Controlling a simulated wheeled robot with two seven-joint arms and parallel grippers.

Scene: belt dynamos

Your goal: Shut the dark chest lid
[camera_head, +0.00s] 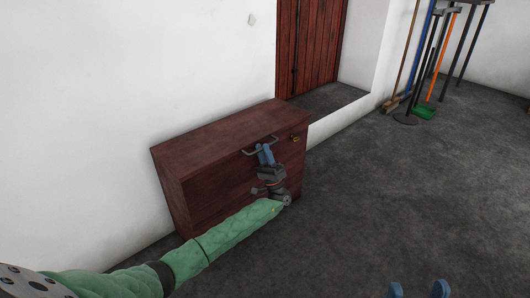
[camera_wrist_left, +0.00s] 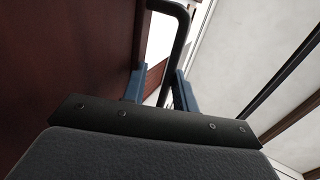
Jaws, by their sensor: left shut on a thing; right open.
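The dark red-brown chest (camera_head: 235,180) stands against the white wall in the head view. Its lid (camera_head: 215,137) lies flat across the top, and no gap under it is clear at this size. A grey metal handle (camera_head: 258,148) is on its front near the top edge. My left gripper (camera_head: 265,154) is at the front of the chest, its blue fingers shut on the handle. In the left wrist view the dark handle bar (camera_wrist_left: 181,45) runs down between the fingers, beside the chest's wood (camera_wrist_left: 70,50). My right gripper (camera_head: 419,289) is open and empty at the bottom edge of the head view.
A small brass-coloured fitting (camera_head: 295,138) is on the chest front, right of the handle. A red wooden door (camera_head: 310,45) is behind the chest. Brooms and a green dustpan (camera_head: 424,112) stand at the back right. The grey floor (camera_head: 400,190) right of the chest is clear.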

